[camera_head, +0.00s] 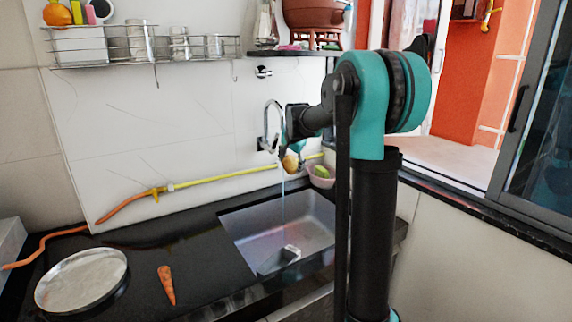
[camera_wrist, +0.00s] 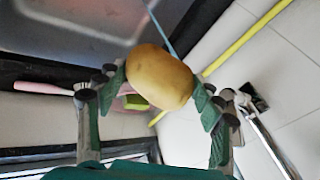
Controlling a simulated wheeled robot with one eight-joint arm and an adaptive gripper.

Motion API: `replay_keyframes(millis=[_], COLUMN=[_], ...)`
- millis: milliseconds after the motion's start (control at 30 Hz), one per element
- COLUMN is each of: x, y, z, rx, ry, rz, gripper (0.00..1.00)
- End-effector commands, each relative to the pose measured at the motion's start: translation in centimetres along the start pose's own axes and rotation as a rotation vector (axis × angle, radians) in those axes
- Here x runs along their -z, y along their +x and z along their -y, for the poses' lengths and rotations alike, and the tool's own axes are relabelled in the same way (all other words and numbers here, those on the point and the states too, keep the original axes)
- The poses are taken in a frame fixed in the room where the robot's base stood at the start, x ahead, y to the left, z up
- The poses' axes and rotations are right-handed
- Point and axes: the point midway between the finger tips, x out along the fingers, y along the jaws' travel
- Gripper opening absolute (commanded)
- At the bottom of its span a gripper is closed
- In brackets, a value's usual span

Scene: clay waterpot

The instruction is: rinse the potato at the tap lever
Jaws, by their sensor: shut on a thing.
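The potato (camera_wrist: 160,77) is yellow-brown and held between the green fingers of my gripper (camera_wrist: 161,90) in the wrist view. In the head view the potato (camera_head: 290,163) shows small under my gripper (camera_head: 292,152), above the back of the sink (camera_head: 312,222). The chrome tap (camera_head: 268,122) curves out from the wall just left of my gripper. A thin stream of water (camera_head: 283,198) falls into the sink. In the wrist view the stream (camera_wrist: 160,32) meets the potato's outline; I cannot tell whether it touches. A small chrome fitting (camera_head: 263,72) sits higher on the wall.
A pink bowl (camera_head: 313,180) with a green item stands behind the sink on the right. A yellow hose (camera_head: 222,176) runs along the wall. A carrot (camera_head: 166,286) and a round metal tray (camera_head: 50,296) lie on the black counter. A small block (camera_head: 291,252) lies in the sink.

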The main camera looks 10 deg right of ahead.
Motion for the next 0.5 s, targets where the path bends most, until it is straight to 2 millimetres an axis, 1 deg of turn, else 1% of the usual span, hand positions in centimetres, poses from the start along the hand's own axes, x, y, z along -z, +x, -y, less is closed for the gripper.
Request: replay_keyframes(millis=[500], x=[-2.1], y=[-1.8], z=[-2.6], rx=[0.000], ry=[0.000], rz=[0.000], gripper=[0.35])
